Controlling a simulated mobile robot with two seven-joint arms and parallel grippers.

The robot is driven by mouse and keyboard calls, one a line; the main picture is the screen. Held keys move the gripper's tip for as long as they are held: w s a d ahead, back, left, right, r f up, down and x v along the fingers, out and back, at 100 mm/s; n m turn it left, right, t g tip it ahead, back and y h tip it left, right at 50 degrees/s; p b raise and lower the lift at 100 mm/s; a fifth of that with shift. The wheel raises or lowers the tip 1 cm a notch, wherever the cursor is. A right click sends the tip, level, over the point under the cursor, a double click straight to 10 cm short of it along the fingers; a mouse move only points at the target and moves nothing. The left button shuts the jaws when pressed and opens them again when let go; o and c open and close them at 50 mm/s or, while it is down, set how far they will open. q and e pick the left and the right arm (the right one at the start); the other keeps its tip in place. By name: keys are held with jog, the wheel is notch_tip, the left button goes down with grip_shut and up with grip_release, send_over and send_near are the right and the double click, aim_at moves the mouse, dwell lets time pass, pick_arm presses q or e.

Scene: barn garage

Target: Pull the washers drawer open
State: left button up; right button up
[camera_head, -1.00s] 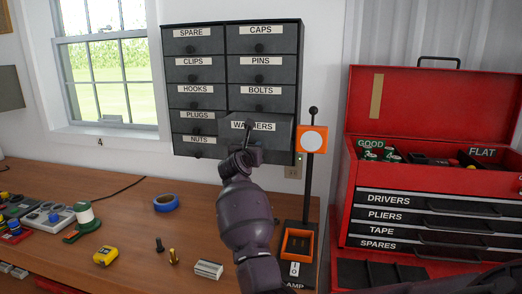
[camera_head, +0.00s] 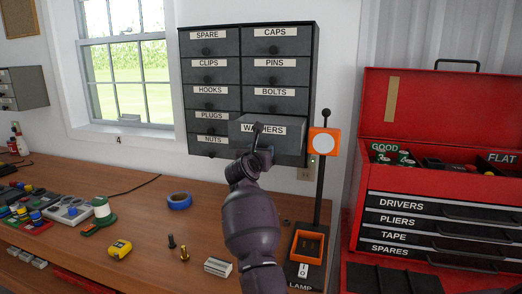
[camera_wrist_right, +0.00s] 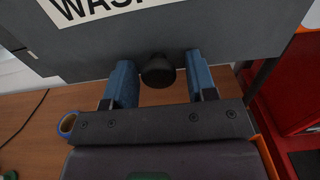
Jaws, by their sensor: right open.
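The grey washers drawer (camera_head: 290,145) is in the lower right column of the wall cabinet (camera_head: 249,82) in the head view. Its front stands out from the cabinet face, so it is partly open. My right gripper (camera_head: 258,142) is in front of it and hides part of the label. In the right wrist view, my right gripper (camera_wrist_right: 160,80) is open, with a blue finger on each side of the black knob (camera_wrist_right: 158,70). Gaps show between the knob and both fingers. The drawer front (camera_wrist_right: 220,25) fills the top. My left gripper is not in view.
The wooden bench (camera_head: 135,205) below holds blue tape (camera_head: 179,201), a yellow tape measure (camera_head: 120,249) and small parts. An orange-headed lamp stand (camera_head: 323,142) rises close right of the drawer. A red tool chest (camera_head: 355,200) stands farther right.

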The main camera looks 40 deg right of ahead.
notch_tip(320, 180, up, 20)
dwell(0.6)
dwell(0.5)
